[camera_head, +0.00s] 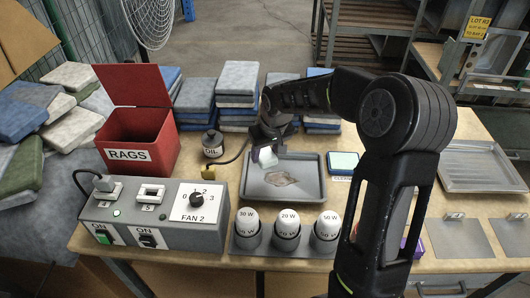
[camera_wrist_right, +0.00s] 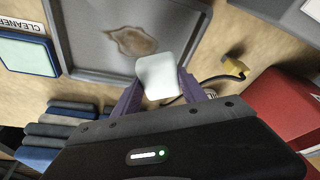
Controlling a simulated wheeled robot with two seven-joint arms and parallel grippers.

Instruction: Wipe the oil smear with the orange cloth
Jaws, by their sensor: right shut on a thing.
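A brown oil smear (camera_head: 283,179) lies on the floor of a grey metal tray (camera_head: 257,190). The right wrist view also shows the smear (camera_wrist_right: 133,41) and the tray (camera_wrist_right: 85,77). My right gripper (camera_head: 266,150) is above the tray's back left part, its purple fingers (camera_wrist_right: 160,92) shut on a small pale, whitish pad (camera_wrist_right: 157,72). The pad is beside the smear in view, and whether it touches the tray is unclear. I cannot make out an orange cloth. My left gripper is not in view.
A red RAGS bin (camera_head: 127,137) with an open lid stands left. A dark oil bottle (camera_head: 213,143) is beside the tray, and a blue-rimmed cleaner pad (camera_head: 343,163) is to its right. Folded cloth stacks (camera_head: 236,95) line the back.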

